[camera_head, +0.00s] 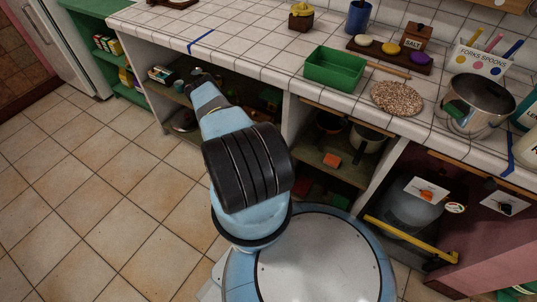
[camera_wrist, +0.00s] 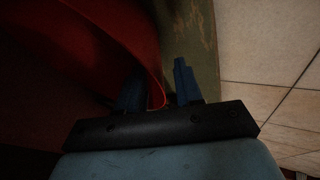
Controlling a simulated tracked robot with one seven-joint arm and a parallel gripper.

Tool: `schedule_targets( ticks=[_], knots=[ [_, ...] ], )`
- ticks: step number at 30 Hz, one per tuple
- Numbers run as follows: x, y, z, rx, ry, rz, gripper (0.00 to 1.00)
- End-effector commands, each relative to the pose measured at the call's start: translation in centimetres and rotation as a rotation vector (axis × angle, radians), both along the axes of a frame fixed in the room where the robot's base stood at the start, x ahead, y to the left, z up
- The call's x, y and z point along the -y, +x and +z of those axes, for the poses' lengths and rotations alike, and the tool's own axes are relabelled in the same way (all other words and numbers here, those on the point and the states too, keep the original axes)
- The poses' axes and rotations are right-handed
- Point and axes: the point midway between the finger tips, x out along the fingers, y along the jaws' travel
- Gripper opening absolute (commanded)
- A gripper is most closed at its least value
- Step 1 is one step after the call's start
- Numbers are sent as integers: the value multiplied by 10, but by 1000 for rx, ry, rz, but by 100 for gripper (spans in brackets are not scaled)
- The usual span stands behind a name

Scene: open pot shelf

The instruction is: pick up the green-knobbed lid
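In the wrist view, my gripper (camera_wrist: 158,85) has its two blue fingers apart. The curved edge of a large red thing (camera_wrist: 100,45) runs down between them. I cannot tell whether either finger touches this edge, or whether the red thing is a lid or a pot. No green knob shows in the wrist view. In the head view, my arm reaches to the open shelf under the counter, and its far end is small and dark there. I cannot pick out the green-knobbed lid in the dark shelf; my arm hides part of it.
The tiled counter (camera_head: 235,27) above the shelf holds a green tray (camera_head: 336,68) and a steel pot (camera_head: 478,104). An orange block (camera_head: 332,160) lies in the middle shelf bay. The tiled floor (camera_head: 100,190) at left is clear.

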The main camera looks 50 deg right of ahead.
Motion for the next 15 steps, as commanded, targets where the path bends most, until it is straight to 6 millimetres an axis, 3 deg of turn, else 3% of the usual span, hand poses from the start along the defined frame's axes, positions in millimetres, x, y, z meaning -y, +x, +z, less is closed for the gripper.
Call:
schedule_targets(
  ticks=[9, 15],
  knots=[
    [18, 14, -30, 0, 0, 0, 35],
    [22, 17, -38, 0, 1, 1, 35]
  ],
)
